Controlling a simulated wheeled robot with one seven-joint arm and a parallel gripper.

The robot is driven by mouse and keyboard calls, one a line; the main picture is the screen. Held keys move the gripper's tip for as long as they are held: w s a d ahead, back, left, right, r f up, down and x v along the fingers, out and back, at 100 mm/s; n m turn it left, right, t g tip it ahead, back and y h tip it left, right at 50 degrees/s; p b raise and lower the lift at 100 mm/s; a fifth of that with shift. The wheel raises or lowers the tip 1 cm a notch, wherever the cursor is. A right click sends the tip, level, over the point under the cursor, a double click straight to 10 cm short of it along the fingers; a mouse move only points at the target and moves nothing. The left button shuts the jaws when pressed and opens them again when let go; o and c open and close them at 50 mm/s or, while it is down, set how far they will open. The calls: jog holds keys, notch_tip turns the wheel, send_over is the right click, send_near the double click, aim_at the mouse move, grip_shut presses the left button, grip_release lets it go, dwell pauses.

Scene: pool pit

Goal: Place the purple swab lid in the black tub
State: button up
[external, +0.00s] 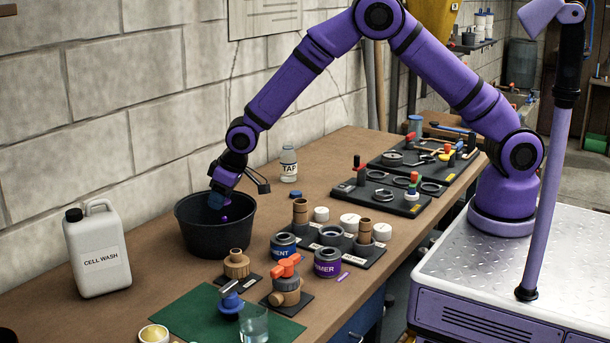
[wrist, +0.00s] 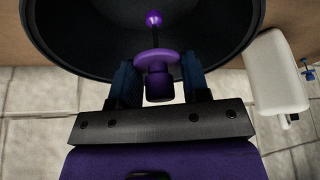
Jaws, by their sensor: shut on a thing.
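The purple swab lid (wrist: 153,58) has a wide disc, a thick cap and a thin stem ending in a ball. My gripper (wrist: 158,78) is shut on it, with the lid between its blue fingers. The ball end points away from my gripper, into the tub's opening. The black tub (external: 215,241) stands upright on the bench near the wall. In the external view my gripper (external: 222,199) points down at the tub's mouth, and a bit of the purple lid (external: 224,218) shows below it against the dark inside. How deep it hangs is hard to tell.
A white cell wash jug (external: 97,249) stands left of the tub. A clear bottle (external: 289,164) is behind it to the right.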

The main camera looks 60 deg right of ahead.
aim_at(230, 201)
jog(key=shift+f, duration=3.45)
jog(key=shift+f, duration=0.15)
jog(key=o, duration=0.9)
jog(key=v, duration=1.2)
